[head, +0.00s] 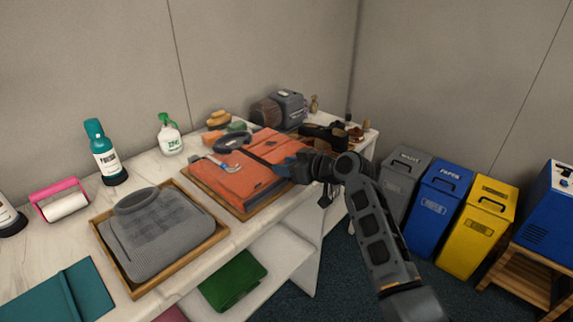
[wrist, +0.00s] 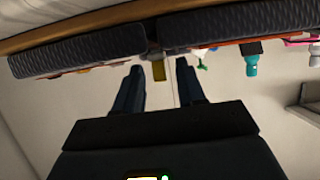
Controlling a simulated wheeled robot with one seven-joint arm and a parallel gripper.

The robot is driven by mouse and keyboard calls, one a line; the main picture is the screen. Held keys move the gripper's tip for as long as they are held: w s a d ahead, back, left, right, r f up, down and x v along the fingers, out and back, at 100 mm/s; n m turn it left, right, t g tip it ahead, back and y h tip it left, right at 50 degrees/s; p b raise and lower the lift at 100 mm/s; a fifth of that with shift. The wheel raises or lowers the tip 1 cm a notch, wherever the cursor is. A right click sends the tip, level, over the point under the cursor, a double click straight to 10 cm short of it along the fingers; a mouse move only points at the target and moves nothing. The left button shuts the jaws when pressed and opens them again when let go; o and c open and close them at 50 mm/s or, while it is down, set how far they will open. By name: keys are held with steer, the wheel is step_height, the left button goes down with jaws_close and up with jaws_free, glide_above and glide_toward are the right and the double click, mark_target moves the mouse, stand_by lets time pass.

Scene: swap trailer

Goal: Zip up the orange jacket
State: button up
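The orange jacket (head: 238,186) lies folded in a wooden tray on the counter, its dark collar toward the wall. A dark strip runs across it toward my gripper (head: 284,169), which is at its right edge in the head view. In the wrist view, two dark ribbed bands (wrist: 80,50) of the jacket's edge lie side by side with a gap. A small gold zipper pull (wrist: 158,70) hangs at that gap. My gripper (wrist: 159,70) is open, its fingers on either side of the pull, with visible space around it. The head view hides the pull behind my gripper.
A grey sweater (head: 158,232) lies in another wooden tray (head: 133,286) at left. Bottles, a lint roller (head: 65,203) and a grey machine (head: 286,106) stand along the counter. Grey, blue (head: 437,198) and yellow bins stand on the floor at right.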

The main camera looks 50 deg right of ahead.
steer(key=shift+w+f, duration=0.1)
steer(key=shift+w, duration=0.1)
steer(key=shift+c, duration=0.2)
jaws_close()
stand_by(0.4)
